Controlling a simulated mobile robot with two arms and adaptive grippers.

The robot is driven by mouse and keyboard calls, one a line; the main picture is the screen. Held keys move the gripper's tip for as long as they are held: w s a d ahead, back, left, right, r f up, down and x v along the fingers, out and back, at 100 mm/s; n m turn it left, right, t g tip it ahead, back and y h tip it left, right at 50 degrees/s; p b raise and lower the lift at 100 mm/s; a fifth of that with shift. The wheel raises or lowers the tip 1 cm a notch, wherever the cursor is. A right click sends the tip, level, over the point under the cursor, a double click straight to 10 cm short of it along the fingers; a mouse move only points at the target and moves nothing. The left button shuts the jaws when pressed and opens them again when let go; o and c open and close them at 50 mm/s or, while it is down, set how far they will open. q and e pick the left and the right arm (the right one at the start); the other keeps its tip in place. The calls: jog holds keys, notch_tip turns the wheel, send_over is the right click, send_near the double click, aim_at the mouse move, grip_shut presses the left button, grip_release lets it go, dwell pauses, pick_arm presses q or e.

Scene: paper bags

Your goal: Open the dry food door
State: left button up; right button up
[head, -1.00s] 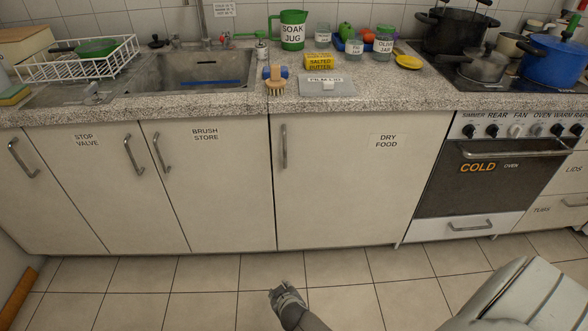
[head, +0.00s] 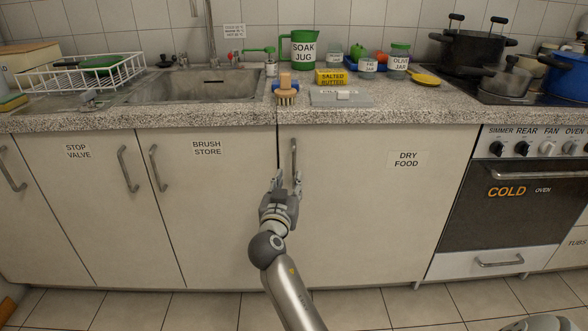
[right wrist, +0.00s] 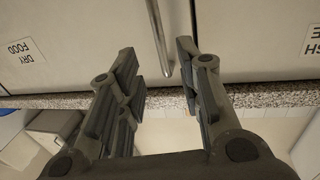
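The dry food door (head: 370,210) is a pale cabinet door labelled DRY FOOD, and it is shut. Its upright metal bar handle (head: 293,157) is near the door's left edge. My right gripper (head: 287,180) is open and empty at the handle's lower part, partly hiding it. In the right wrist view the handle (right wrist: 160,38) shows in the gap between the two open fingers (right wrist: 157,55), and they are not closed on it. My left gripper is not in view.
The brush store door (head: 205,215) is shut, just left of the dry food door. The oven (head: 510,200) stands to the right. The granite counter (head: 390,115) overhangs above, with a soak jug (head: 303,50) on it.

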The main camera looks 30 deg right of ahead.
aim_at(293, 166)
jog(key=x, duration=0.8)
jog(key=shift+w+d, duration=0.15)
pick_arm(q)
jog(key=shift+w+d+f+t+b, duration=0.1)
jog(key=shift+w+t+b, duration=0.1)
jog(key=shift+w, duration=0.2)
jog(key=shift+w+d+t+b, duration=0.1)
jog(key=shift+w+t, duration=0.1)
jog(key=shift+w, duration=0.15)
pick_arm(e)
jog(key=shift+w+d, duration=0.4)
jog(key=shift+c, duration=0.5)
grip_shut()
